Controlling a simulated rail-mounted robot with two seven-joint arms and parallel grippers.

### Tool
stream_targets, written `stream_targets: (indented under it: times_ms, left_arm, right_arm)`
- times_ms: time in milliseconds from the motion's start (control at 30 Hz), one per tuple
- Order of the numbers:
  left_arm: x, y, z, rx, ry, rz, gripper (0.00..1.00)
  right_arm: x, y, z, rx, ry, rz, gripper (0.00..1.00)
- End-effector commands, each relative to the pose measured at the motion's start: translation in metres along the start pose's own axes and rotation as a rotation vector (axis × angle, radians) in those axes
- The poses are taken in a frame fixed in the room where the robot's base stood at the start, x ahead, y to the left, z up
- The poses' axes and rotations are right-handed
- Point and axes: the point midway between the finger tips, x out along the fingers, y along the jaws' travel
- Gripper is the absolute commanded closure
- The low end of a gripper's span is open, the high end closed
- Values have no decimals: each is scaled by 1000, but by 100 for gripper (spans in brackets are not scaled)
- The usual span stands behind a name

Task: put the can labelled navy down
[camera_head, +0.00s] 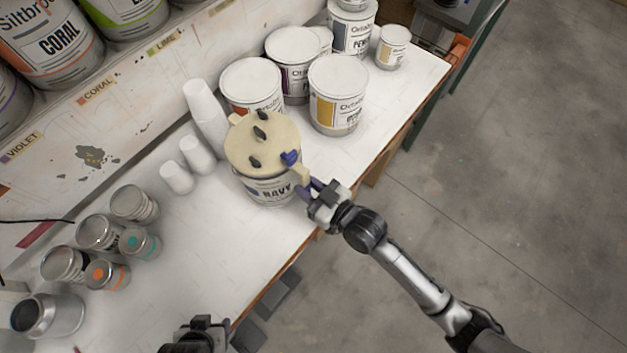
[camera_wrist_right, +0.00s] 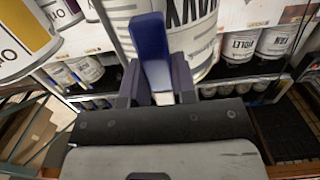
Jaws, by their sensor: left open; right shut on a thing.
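The can labelled navy (camera_head: 268,190) is white with a dark-lettered label and a beige top (camera_head: 262,143) carrying dark knobs. It looks upright over the white bench, at the middle of the head view. I cannot tell whether the can's base touches the bench. My left gripper (camera_head: 207,324) is open and empty at the bottom edge, away from the can.
Several labelled cans, including an ochre one (camera_head: 338,97), stand close behind the navy can. White cup stacks (camera_head: 205,112) are to its left. Small metal jars (camera_head: 135,205) stand at the bench's left. Bare bench (camera_head: 225,235) lies front-left of the can, up to the front edge.

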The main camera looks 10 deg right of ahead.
Motion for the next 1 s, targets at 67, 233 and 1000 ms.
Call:
stream_targets:
  times_ms: [67,233,1000]
  left_arm:
    - [0,0,0,0,0,0,42]
    - [1,1,0,-2,0,2,42]
    - [4,3,1,-8,0,7,42]
  right_arm:
    - [1,0,-2,-2,15,1,100]
    - [2,0,16,0,13,1,100]
    - [2,0,42,0,-1,0,69]
